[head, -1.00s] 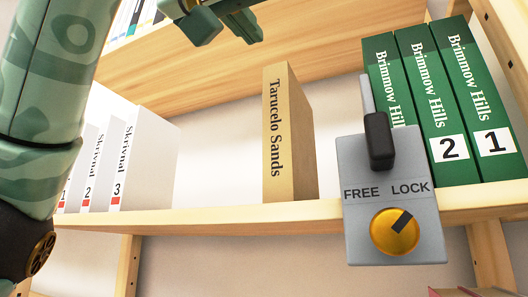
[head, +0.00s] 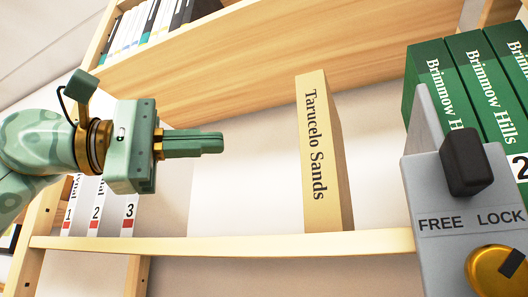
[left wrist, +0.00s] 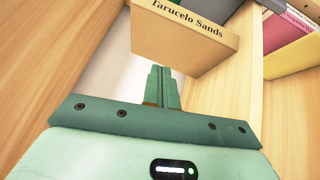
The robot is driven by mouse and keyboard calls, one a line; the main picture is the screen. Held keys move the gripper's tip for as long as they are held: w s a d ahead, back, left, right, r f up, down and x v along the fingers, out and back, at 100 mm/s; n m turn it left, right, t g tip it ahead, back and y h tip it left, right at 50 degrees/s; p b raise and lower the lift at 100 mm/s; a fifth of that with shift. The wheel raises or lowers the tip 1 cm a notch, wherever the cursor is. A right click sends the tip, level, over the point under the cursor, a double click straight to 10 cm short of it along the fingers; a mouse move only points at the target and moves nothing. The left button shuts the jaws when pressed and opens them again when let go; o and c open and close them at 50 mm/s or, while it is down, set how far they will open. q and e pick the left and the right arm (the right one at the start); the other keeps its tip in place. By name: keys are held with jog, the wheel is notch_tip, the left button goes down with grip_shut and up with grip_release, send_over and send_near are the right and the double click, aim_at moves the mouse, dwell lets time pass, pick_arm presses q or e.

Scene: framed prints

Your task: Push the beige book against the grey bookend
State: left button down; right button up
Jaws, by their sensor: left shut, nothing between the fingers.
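The beige book (head: 322,160), titled "Tarucelo Sands", stands upright on the shelf board (head: 240,243). It also shows in the left wrist view (left wrist: 182,40). The grey bookend (head: 428,180) stands to its right, with a gap between them. It has a dark lever (head: 465,165) and a yellow knob (head: 497,272) whose dark mark points up and right, toward LOCK. My left gripper (head: 222,142) is shut and empty, left of the book and apart from it, with its fingers pointing right. It shows in the left wrist view (left wrist: 162,75), its fingertips near the book. My right gripper is out of view.
Green "Brimmow Hills" books (head: 478,85) stand right of the bookend. White numbered books (head: 100,210) stand at the left, partly behind my left arm. An upper board (head: 260,60) carries more books at the upper left. The board between white and beige books is clear.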

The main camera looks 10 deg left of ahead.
aim_at(340, 165)
pick_arm(q)
jog(key=f, duration=0.1)
jog(key=w+a+f+y, duration=0.1)
jog(key=w+f+t+y, duration=0.1)
jog(key=shift+w+a, duration=0.2)
jog(key=shift+a, duration=0.1)
jog(key=shift+w+d+f, duration=0.1)
jog(key=shift+w+d, duration=0.1)
jog(key=shift+d, duration=0.05)
jog(key=p+x, duration=0.2)
jog(key=x, duration=0.8)
jog(key=shift+p, duration=0.35)
jog(key=shift+s+d, duration=0.25)
jog(key=shift+d, duration=0.25)
jog(key=shift+s+d, duration=0.25)
jog(key=shift+d, duration=0.3)
jog(key=shift+s+d, duration=0.3)
jog(key=shift+d, duration=0.25)
jog(key=shift+f, duration=0.1)
jog(key=s+d, duration=0.1)
jog(key=d, duration=0.1)
jog(key=s+d, duration=0.1)
jog(key=d, duration=0.2)
jog(key=s+d, duration=0.1)
jog(key=d, duration=0.2)
jog(key=shift+d, duration=0.2)
